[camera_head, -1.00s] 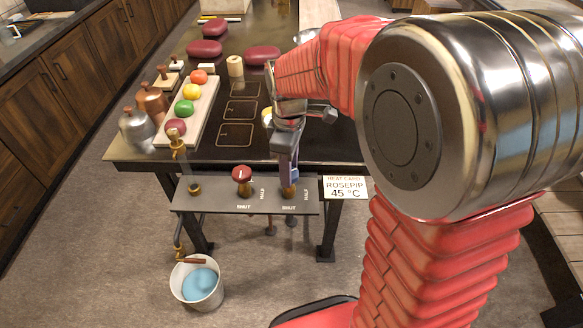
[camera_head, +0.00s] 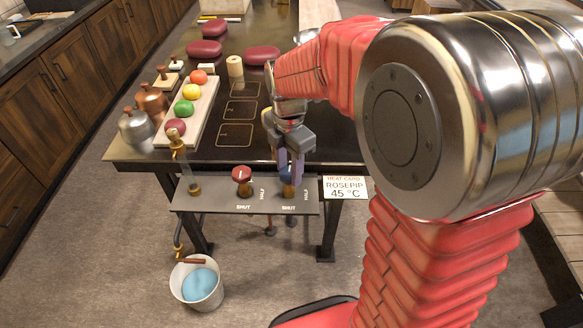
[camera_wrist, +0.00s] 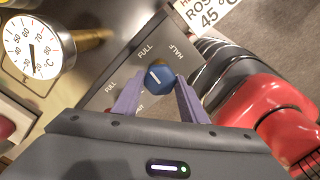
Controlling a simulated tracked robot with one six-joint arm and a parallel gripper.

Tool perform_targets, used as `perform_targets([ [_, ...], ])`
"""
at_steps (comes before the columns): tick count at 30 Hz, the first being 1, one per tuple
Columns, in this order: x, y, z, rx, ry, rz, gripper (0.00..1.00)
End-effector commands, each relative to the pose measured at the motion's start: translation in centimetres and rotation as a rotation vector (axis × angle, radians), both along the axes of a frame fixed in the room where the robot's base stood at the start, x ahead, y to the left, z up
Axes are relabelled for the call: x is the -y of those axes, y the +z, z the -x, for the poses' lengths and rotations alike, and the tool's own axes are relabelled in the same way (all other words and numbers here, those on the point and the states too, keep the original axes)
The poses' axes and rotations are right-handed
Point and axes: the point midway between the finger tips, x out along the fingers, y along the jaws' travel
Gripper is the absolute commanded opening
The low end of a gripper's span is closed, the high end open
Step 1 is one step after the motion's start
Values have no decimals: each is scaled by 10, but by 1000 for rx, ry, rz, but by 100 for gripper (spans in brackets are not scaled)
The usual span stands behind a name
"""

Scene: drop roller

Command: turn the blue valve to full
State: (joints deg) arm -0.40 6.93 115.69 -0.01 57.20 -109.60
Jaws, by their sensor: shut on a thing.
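The blue valve (camera_head: 287,189) is a round knob on the grey panel (camera_head: 222,205) at the table's front edge. My gripper (camera_head: 290,180) reaches down to it from above. In the wrist view the blue knob (camera_wrist: 160,78) sits between the two purple fingers of my gripper (camera_wrist: 158,98), which are shut on it. The exact setting is hard to tell.
The red valve (camera_head: 242,175) stands left of the blue one on the panel. A heat card (camera_head: 345,187) reads ROSEPIP 45 °C. A dial thermometer (camera_wrist: 38,47) shows in the wrist view. A bucket with blue contents (camera_head: 198,284) stands on the floor.

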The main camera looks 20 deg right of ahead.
Motion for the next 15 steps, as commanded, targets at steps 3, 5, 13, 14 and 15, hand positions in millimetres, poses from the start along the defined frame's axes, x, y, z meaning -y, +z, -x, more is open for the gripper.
perform_targets([
  [3,-2,-3,5,-16,62,-3,16],
  [5,-2,-3,5,-16,87,-3,16],
  [13,-2,-3,5,-16,138,-3,16],
  [14,-2,-3,5,-16,139,-3,16],
  [15,-2,-3,5,-16,140,-3,16],
])
